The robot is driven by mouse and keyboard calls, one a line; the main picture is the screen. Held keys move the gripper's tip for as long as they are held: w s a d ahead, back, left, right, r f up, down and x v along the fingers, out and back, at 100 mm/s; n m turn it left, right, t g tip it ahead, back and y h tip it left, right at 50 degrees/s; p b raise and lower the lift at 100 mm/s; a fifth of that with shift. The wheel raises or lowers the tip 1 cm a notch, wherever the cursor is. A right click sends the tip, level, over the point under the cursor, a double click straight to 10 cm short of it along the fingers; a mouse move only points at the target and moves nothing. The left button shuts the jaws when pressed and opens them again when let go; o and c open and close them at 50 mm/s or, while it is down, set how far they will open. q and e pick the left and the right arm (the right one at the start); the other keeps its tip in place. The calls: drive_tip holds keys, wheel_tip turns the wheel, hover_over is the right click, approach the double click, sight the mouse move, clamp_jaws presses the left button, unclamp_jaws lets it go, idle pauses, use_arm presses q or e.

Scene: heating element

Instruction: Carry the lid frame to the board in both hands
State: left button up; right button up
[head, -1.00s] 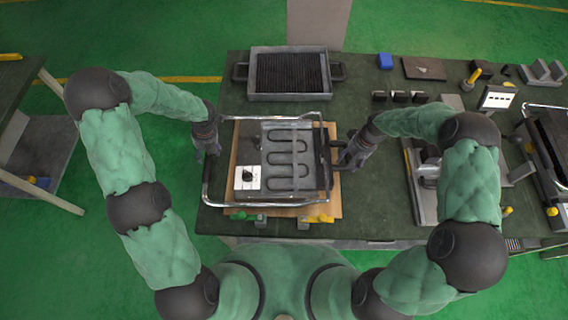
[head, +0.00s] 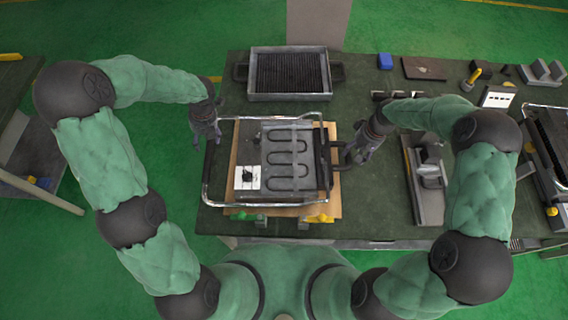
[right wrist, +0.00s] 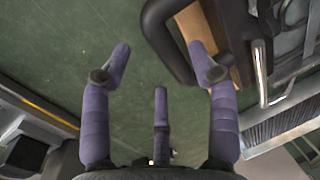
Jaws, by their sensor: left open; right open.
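The lid frame (head: 207,180), a bent silver tube, lies around the heating plate (head: 290,155) with its wavy dark element, over the wooden board (head: 237,140). My left gripper (head: 201,143) is open and empty beside the frame's upper left corner. My right gripper (head: 350,158) is open, right of the dark handle; in the right wrist view its spread fingers (right wrist: 160,62) hold nothing.
A grill tray (head: 290,96) stands behind the board. Green and yellow clamps (head: 318,218) sit at the board's front edge. A grey metal fixture (head: 428,180) stands to the right.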

wheel_tip(320, 180, up, 7)
drive_tip(key=d, duration=0.1)
drive_tip(key=shift+f, duration=0.2)
drive_tip(key=shift+d, duration=0.1)
idle(0.4)
